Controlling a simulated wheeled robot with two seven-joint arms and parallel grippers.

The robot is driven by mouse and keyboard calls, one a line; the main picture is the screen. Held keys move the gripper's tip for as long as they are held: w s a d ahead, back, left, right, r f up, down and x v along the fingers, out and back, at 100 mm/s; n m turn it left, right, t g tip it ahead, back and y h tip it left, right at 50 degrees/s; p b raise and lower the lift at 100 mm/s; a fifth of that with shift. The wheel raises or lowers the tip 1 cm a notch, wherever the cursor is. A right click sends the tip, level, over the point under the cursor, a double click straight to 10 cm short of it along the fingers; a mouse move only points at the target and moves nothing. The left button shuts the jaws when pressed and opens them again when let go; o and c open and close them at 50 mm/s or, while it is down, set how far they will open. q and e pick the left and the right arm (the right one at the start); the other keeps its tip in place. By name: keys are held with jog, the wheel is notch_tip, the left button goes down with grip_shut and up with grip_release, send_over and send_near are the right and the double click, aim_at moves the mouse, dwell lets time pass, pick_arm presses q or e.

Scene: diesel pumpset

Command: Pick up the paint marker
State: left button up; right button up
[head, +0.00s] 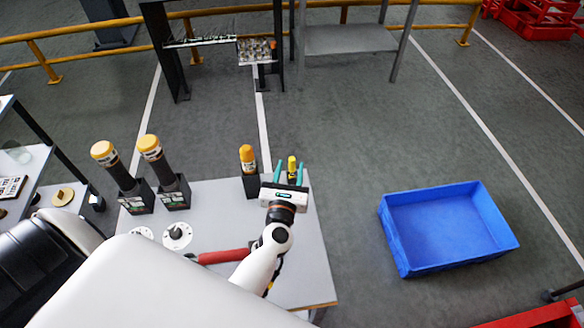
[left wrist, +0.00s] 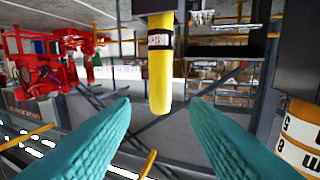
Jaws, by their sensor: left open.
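The paint marker, slim and yellow with a dark label band, shows in the head view (head: 292,163) near the far right corner of the table. In the left wrist view the paint marker (left wrist: 160,75) appears inverted, its base toward the dark block at the top. My left gripper (head: 288,173) is open, with its teal fingers pointing toward the marker. In the left wrist view the gripper's fingers (left wrist: 161,110) are on either side of the marker's line, and neither visibly touches it. The marker's lower part is hidden behind the gripper in the head view. My right gripper is not in view.
An orange-capped container (head: 247,157) stands in a black holder just left of the gripper. Two dark cylinders with yellow caps (head: 150,148) stand further left on the grey table (head: 305,262). A red object (head: 222,256) lies under my arm. A blue crate (head: 447,225) is right.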

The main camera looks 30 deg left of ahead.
aim_at(292, 163)
pick_arm(q)
jog(key=shift+w+a+r, duration=0.1)
jog(key=shift+w+a, duration=0.1)
jog(key=shift+w, duration=0.35)
jog(key=p+x, duration=0.1)
jog(key=x, duration=0.2)
jog(key=shift+w+a+p, duration=0.1)
jog(key=shift+w+p, duration=0.15)
jog(key=shift+p, duration=0.05)
jog(key=shift+w+a+f, duration=0.15)
jog(key=shift+w+f, duration=0.1)
jog(key=shift+w, duration=0.2)
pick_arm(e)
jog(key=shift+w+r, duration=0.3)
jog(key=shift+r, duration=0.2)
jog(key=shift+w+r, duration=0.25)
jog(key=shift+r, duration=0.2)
pick_arm(q)
jog(key=shift+s, duration=0.1)
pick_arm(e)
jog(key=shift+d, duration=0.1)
pick_arm(q)
grip_shut()
